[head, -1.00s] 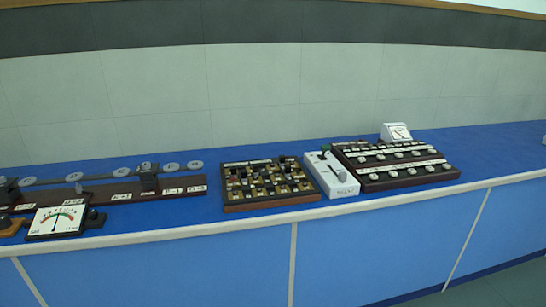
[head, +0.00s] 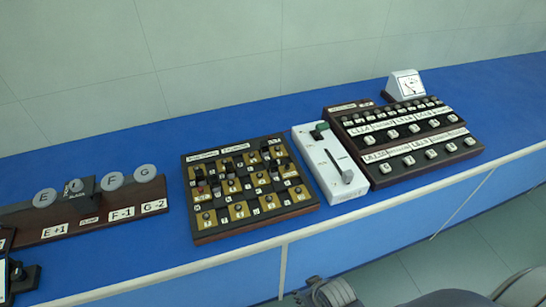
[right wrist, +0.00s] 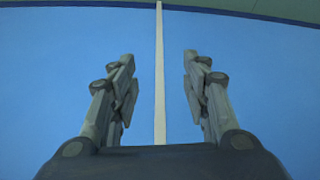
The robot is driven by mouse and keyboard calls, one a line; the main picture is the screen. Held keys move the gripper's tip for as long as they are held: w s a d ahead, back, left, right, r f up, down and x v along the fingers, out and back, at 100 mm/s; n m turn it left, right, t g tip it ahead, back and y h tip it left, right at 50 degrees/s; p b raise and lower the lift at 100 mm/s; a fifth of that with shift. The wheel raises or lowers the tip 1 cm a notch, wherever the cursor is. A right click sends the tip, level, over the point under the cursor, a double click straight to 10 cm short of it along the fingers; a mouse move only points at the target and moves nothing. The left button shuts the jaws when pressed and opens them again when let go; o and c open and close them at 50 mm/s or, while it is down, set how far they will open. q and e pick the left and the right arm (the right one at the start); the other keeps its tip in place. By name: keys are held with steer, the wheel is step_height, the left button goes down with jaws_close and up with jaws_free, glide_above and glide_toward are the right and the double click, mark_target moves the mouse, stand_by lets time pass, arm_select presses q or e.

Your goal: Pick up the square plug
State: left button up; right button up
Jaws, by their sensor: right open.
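A dark board with tan squares (head: 215,214) lies on the blue bench top in the head view. Several small dark plugs or knobs (head: 230,167) stand on it. They are too small for me to tell which one is the square plug. My right gripper shows in the right wrist view (right wrist: 158,85) with its two fingers wide apart and nothing between them. It faces the blue bench front. In the head view grey parts of my right arm show at the bottom edge, in front of the bench and below the board. My left gripper is not in view.
A white box with a slider (head: 325,178) stands right of the board. Beyond it are a dark panel with rows of white buttons (head: 400,140) and a white meter (head: 405,86). A labelled rail with discs (head: 110,212) lies left. Bare bench top lies behind the board.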

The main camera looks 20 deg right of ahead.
step_height(320, 180, up, 16)
steer(key=w+t+p, duration=0.1)
steer(key=p, duration=0.2)
steer(key=m+t+p, duration=0.1)
steer(key=m+t, duration=0.1)
steer(key=t, duration=0.6)
glide_toward(275, 165)
steer(key=shift+t, duration=0.3)
steer(key=x, duration=0.5)
steer(key=shift+a+f+p, duration=0.15)
steer(key=shift+a+p, duration=0.15)
steer(key=shift+p, duration=0.1)
steer(key=shift+d+p+x, duration=0.15)
steer(key=shift+p+x, duration=0.25)
steer(key=shift+x, duration=1.05)
steer(key=shift+d+p+x, duration=0.1)
steer(key=shift+p+x, duration=0.3)
steer(key=shift+x, duration=1.05)
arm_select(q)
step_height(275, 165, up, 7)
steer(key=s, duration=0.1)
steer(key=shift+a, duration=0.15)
arm_select(e)
steer(key=shift+s+f, duration=0.1)
steer(key=shift+f, duration=0.05)
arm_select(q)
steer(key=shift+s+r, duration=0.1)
arm_select(e)
jaws_close()
